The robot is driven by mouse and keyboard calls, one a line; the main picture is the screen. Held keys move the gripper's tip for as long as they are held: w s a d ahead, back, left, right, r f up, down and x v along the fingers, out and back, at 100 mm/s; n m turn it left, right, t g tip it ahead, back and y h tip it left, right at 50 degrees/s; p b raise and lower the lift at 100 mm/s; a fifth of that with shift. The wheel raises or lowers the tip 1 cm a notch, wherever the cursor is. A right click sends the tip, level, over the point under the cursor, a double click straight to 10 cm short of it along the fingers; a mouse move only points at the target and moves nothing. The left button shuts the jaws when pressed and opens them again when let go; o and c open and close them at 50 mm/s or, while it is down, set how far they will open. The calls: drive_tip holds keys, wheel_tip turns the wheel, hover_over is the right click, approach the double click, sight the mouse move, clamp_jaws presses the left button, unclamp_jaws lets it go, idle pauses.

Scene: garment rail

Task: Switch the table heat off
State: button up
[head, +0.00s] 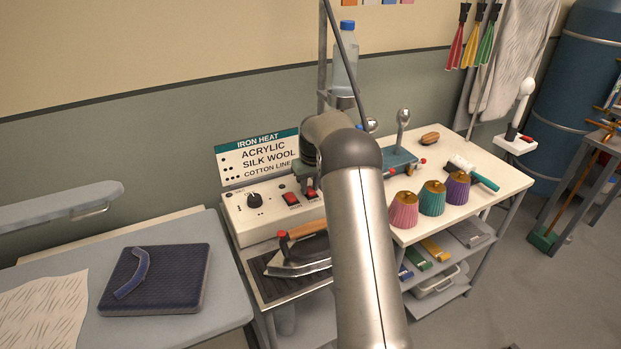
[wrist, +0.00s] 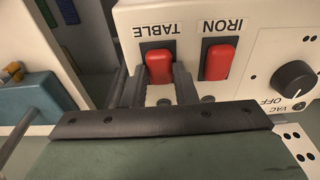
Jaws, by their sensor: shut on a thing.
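The control box (head: 262,212) stands on the cart with a black knob and two red rocker switches on its front. In the wrist view, which is upside down, the red table switch (wrist: 159,66) is under the label TABLE. My gripper (wrist: 158,88) is at this switch, one dark finger on each side, shut on it. The red iron switch (wrist: 218,62) is beside it, clear of the fingers. In the head view my arm hides the fingertips; the table switch (head: 310,194) shows beside my wrist. I cannot tell its on or off position.
The vacuum knob (wrist: 294,79) is beside the iron switch. An iron (head: 298,262) rests on a dark pad in front of the box. Pink, green and purple fluted pieces (head: 432,198) stand to the right. The ironing board (head: 225,285) is at left.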

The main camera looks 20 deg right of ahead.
drive_tip(key=o, duration=1)
drive_tip(key=r+b, duration=0.1)
drive_tip(key=r, duration=0.4)
drive_tip(key=s+r+b, duration=0.1)
drive_tip(key=r, duration=0.5)
drive_tip(key=s+r, duration=0.1)
drive_tip(key=r, duration=0.5)
drive_tip(key=shift+s+r+b, duration=0.15)
drive_tip(key=shift+b, duration=0.25)
drive_tip(key=s+a+r, duration=0.2)
drive_tip(key=s+a, duration=0.6)
drive_tip(key=s, duration=0.1)
drive_tip(key=shift+g, duration=0.3)
drive_tip(key=s+a+f, duration=0.3)
drive_tip(key=s+a, duration=0.1)
drive_tip(key=s, duration=0.6)
drive_tip(key=s+a+f, duration=0.4)
drive_tip(key=s, duration=0.7)
drive_tip(key=s+a+f, duration=0.3)
drive_tip(key=s+f, duration=0.1)
drive_tip(key=s, duration=0.6)
drive_tip(key=shift+s+a+f, duration=0.25)
drive_tip(key=shift+a, duration=0.15)
